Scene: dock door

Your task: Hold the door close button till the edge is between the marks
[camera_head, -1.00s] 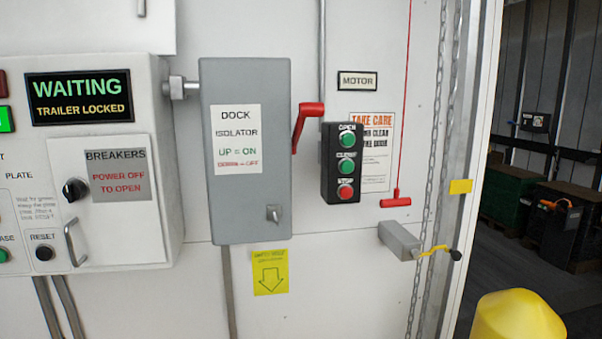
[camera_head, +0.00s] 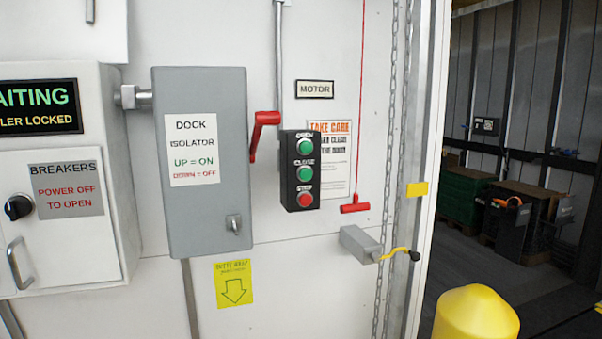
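The black push-button station (camera_head: 300,171) hangs on the white wall, right of the grey isolator box. It has a green open button (camera_head: 305,146) on top, a green close button (camera_head: 304,174) in the middle and a red stop button (camera_head: 305,200) at the bottom. A yellow mark (camera_head: 416,189) sits on the door frame at the right of the wall. I cannot see a door edge in the opening. Neither of my grippers is in the head view.
The dock isolator box (camera_head: 207,160) has a red lever (camera_head: 263,134) angled up. The breakers panel (camera_head: 66,180) is at left. A red pull handle (camera_head: 355,208), a grey crank box (camera_head: 361,244), chains (camera_head: 390,150) and a yellow bollard (camera_head: 476,314) stand to the right.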

